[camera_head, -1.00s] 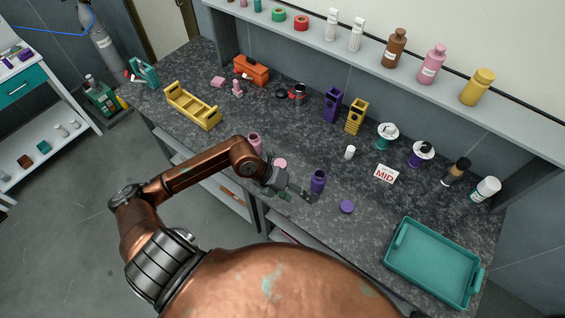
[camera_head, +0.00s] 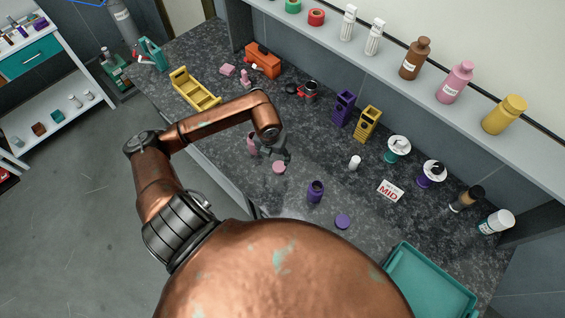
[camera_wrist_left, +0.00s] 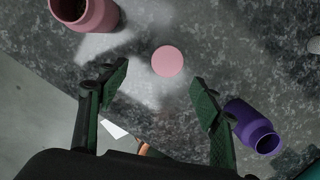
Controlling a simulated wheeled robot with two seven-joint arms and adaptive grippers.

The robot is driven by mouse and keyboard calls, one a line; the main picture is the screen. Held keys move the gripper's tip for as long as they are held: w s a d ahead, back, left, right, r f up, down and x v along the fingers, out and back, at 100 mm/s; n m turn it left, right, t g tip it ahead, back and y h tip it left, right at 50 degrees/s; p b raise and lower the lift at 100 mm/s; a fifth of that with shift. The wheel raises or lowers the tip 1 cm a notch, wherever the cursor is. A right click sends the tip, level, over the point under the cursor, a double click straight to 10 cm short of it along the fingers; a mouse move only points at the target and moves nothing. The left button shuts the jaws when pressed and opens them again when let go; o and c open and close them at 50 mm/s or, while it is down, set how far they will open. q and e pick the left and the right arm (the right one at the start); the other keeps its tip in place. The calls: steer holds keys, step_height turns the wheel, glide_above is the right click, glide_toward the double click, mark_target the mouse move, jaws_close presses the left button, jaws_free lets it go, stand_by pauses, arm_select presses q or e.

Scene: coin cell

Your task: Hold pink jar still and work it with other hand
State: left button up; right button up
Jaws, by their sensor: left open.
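The pink jar (camera_head: 252,146) stands on the dark counter at the left of my left gripper (camera_head: 279,152). The wrist view shows the pink jar (camera_wrist_left: 93,15) at the top left, its mouth uncovered. A round pink lid (camera_head: 279,167) lies flat on the counter near the gripper; in the wrist view this pink lid (camera_wrist_left: 168,61) shows between and beyond the fingertips. My left gripper (camera_wrist_left: 158,82) is open and empty, apart from the jar. An open purple jar (camera_head: 315,192) is at the right, with a purple lid (camera_head: 343,222) nearby. My right gripper is not in view.
A teal tray (camera_head: 470,292) lies at the right. A white bottle (camera_head: 354,162), a MID card (camera_head: 391,190) and purple and yellow racks (camera_head: 367,124) stand behind. A yellow carrier (camera_head: 193,91) and orange toolbox (camera_head: 263,60) are at the far left.

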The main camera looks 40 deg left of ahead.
mark_target(279, 166)
arm_select(q)
steer(key=shift+d+r, duration=0.1)
steer(key=shift+d, duration=0.1)
steer(key=shift+w, duration=0.1)
steer(key=shift+w+f, duration=0.1)
steer(key=shift+f, duration=1.15)
steer(key=shift+w+f, duration=0.1)
steer(key=shift+w+d+f, duration=0.15)
steer(key=shift+w+f, duration=0.05)
steer(key=shift+f, duration=1.1)
steer(key=shift+w+d+f, duration=0.1)
steer(key=shift+w+f, duration=0.05)
steer(key=shift+f, duration=1.15)
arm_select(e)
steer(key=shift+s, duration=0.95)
arm_select(q)
steer(key=shift+c, duration=0.4)
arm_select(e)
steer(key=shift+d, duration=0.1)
arm_select(q)
steer(key=c, duration=0.8)
